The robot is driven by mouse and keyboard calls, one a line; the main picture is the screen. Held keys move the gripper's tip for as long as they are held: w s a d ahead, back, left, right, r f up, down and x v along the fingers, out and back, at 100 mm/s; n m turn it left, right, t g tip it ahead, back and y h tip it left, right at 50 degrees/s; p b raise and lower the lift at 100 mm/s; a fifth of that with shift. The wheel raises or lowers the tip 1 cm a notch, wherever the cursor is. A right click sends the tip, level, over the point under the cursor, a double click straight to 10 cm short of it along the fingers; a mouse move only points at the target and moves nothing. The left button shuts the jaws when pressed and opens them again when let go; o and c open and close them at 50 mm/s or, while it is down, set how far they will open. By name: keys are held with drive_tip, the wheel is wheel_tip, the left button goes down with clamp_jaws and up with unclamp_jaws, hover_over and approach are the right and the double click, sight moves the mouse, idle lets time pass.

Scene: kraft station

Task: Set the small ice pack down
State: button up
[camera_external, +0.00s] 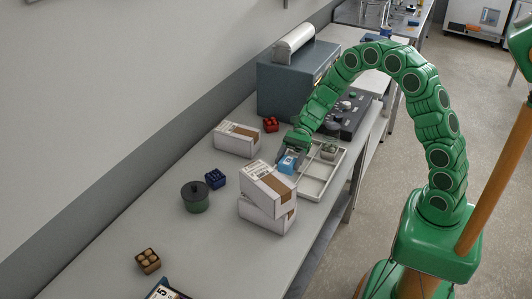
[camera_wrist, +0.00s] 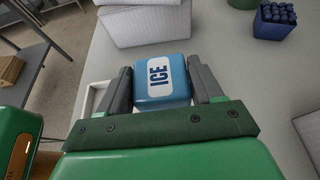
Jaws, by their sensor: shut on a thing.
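The small ice pack (camera_wrist: 161,82) is a blue block with a white label reading ICE. In the wrist view it sits between the two fingers of my gripper (camera_wrist: 161,90), which is shut on it. In the external view the ice pack (camera_external: 288,162) is at the end of my arm, at the left side of a pale divided tray (camera_external: 318,182). My gripper (camera_external: 287,152) points down there. I cannot tell whether the pack's underside touches the tray or the table.
Stacked white boxes (camera_external: 268,205) stand just in front of the tray, and another box (camera_external: 237,139) lies to its left. A small grey-green item (camera_external: 328,151) is in the tray.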

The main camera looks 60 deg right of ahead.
sight(286, 169)
drive_tip(key=shift+w+a+f, duration=0.1)
drive_tip(key=shift+w+f, duration=0.45)
drive_tip(key=shift+f, duration=1.65)
drive_tip(key=shift+f, duration=0.1)
drive_tip(key=o, duration=1.1)
drive_tip(key=shift+o, duration=0.2)
drive_tip(key=shift+v, duration=3.85)
